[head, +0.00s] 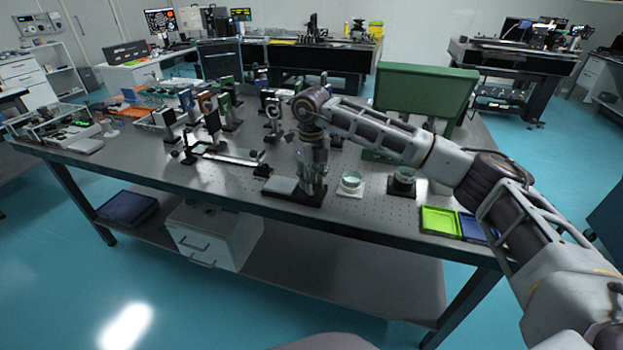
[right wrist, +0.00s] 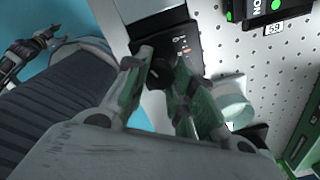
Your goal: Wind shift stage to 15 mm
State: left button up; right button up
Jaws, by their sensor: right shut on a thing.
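The shift stage has a black base with a light grey plate (head: 283,186) and sits near the front edge of the optical table. In the right wrist view its pale plate (right wrist: 150,8) and dark end face (right wrist: 185,42) show. My right gripper (head: 312,190) points down over the stage's right part. In the right wrist view its fingers (right wrist: 160,72) are shut on a small black knob (right wrist: 159,74) at the stage's end. The scale reading cannot be made out.
Green and blue trays (head: 440,220) lie near the right front edge. Several optic mounts (head: 212,117) crowd the left. A green panel (head: 424,92) stands behind.

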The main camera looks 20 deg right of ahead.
jog(key=m+p, duration=0.1)
jog(key=m, duration=0.5)
jog(key=shift+r+p, duration=0.15)
jog(key=shift+p, duration=0.15)
jog(key=shift+m, duration=0.9)
pick_arm(q)
jog(key=s+a+f, duration=0.3)
jog(key=s+f, duration=0.1)
jog(key=shift+s+a+f+p, duration=0.15)
jog(key=shift+s+p, duration=0.1)
jog(key=shift+p, duration=0.2)
pick_arm(e)
jog(key=shift+w+m, duration=0.1)
jog(key=shift+m, duration=1)
jog(key=o, duration=1.1)
jog(key=shift+c, duration=0.2)
notch_tip(320, 180, up, 12)
pick_arm(q)
jog(key=shift+s, duration=0.15)
